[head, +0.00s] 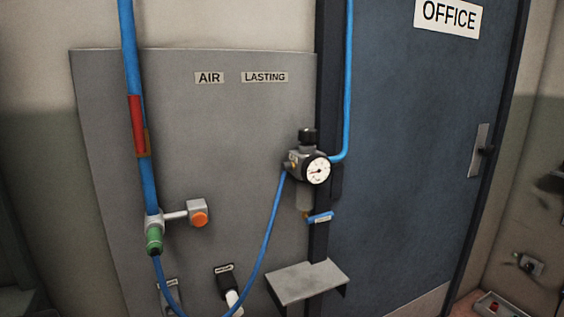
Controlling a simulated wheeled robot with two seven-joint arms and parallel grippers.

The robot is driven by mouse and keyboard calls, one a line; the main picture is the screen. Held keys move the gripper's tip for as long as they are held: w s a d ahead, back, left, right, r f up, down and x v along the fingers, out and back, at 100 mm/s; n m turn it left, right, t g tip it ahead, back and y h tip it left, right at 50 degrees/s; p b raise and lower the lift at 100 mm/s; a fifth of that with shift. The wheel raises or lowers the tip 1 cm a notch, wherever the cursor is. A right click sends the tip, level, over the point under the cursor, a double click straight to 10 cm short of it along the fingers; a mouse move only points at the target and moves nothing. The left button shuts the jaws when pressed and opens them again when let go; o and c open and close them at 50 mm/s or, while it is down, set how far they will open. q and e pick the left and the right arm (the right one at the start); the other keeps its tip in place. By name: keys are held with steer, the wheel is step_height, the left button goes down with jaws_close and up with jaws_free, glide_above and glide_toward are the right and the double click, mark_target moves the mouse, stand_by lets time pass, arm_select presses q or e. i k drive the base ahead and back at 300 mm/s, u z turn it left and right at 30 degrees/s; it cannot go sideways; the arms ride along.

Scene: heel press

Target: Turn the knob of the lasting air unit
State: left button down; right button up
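The air unit (305,172) is mounted on a dark post at the right edge of a grey panel. Its black knob (307,137) sits on top, above a round white gauge (318,170) with a red needle. A pale bowl hangs below the unit, with a small blue lever (320,217) near its bottom. Blue hoses join it on both sides. A label reading LASTING (265,77) is on the panel, up and left of the unit, beside one reading AIR. Neither of my grippers is in view.
A thick blue pipe (131,60) runs down the panel's left side to a fitting with a green end (154,241) and an orange button (199,219). A small metal shelf (309,281) juts out below the unit. A blue office door (420,150) is on the right.

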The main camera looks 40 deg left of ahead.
mark_target(307, 136)
steer(key=u, duration=1.2)
steer(key=k, duration=0.1)
steer(key=u, duration=0.1)
